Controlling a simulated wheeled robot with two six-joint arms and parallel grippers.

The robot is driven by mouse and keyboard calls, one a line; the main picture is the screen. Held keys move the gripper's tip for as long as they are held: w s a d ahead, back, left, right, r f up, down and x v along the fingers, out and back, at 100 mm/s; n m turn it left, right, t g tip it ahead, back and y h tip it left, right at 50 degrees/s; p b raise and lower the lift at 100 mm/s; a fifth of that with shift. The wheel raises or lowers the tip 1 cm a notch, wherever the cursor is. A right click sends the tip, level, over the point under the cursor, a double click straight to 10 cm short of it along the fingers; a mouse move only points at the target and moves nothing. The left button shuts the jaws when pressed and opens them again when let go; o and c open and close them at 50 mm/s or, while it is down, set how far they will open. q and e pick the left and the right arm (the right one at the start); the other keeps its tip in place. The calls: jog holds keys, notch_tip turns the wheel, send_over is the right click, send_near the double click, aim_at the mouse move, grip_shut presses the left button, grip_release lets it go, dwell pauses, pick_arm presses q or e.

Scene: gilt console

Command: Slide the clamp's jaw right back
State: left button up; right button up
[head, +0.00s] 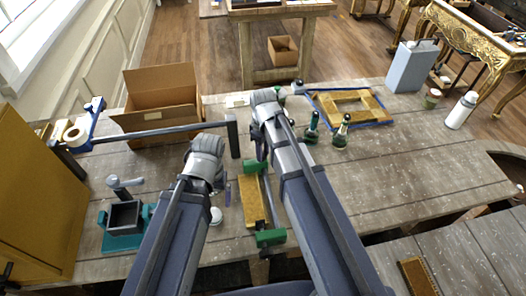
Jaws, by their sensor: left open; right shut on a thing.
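The clamp has a thin bar (268,195) and green jaws. Its near green jaw (270,238) is by the front edge of the table, and its far green jaw (249,166) is partly hidden by my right arm. A yellowish wooden board (250,201) lies beside the bar, between the two jaws. My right gripper (261,150) is at the far jaw and shut on it, its fingertips mostly hidden by the arm. My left gripper (216,184) is open, left of the board and apart from the clamp, its fingers hard to see.
A grey bar (150,133) with an upright end stands left of the arms, before an open cardboard box (160,98). A teal-based vise (124,222) is front left.

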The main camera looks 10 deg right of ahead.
grip_shut()
dwell(0.8)
jog(key=shift+w, duration=0.95)
jog(key=o, duration=0.9)
grip_release()
jog(key=shift+o, duration=0.2)
jog(key=shift+r, duration=0.1)
pick_arm(q)
notch_tip(320, 180, up, 8)
jog(key=p, duration=0.7)
jog(key=shift+p, duration=0.4)
pick_arm(e)
notch_tip(320, 180, up, 8)
